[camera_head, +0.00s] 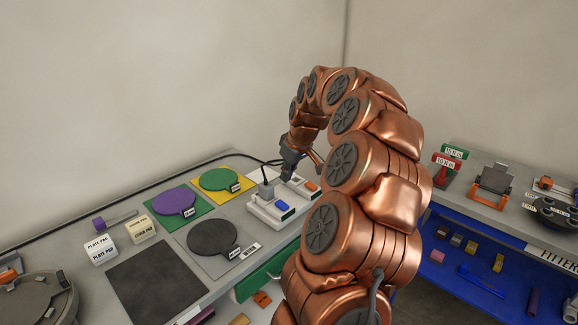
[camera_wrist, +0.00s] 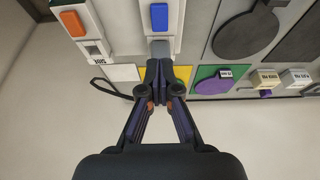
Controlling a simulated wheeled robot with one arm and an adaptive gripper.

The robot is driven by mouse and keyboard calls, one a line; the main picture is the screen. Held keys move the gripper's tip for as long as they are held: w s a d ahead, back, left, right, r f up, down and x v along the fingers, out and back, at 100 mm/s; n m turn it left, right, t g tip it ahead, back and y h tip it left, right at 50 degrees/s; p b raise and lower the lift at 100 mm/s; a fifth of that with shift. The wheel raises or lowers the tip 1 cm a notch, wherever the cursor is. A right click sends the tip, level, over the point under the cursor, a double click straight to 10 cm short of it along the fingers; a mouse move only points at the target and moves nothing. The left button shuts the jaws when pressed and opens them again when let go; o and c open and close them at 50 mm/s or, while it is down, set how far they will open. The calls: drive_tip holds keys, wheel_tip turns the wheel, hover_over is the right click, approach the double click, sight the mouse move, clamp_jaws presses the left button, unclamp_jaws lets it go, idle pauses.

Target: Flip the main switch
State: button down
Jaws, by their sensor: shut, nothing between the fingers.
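A white switch unit (camera_head: 262,213) stands on the cart top, under and beside my gripper (camera_head: 287,177). It carries a blue rocker (camera_head: 281,206) and an orange rocker (camera_head: 311,186); which is the main switch I cannot tell for sure. In the wrist view the blue rocker (camera_wrist: 159,16) lies straight ahead of the fingertips, beyond a grey block (camera_wrist: 160,48). The orange rocker (camera_wrist: 72,22) is to the left, near a label too small to read. My gripper (camera_wrist: 160,76) is shut and empty; contact with the unit cannot be told.
Purple (camera_head: 175,201), green (camera_head: 220,179) and dark (camera_head: 212,237) round paddles lie on mats left of the unit. A blue-shelved bench (camera_head: 480,278) is at right.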

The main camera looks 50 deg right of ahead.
sight(279, 201)
drive_tip(key=p+x, duration=0.1)
drive_tip(key=x, duration=0.2)
drive_tip(key=p+x, duration=0.1)
drive_tip(key=x, duration=0.2)
drive_tip(key=p+x, duration=0.1)
drive_tip(key=x, duration=0.2)
drive_tip(key=shift+s+f, duration=0.3)
drive_tip(key=shift+f, duration=0.05)
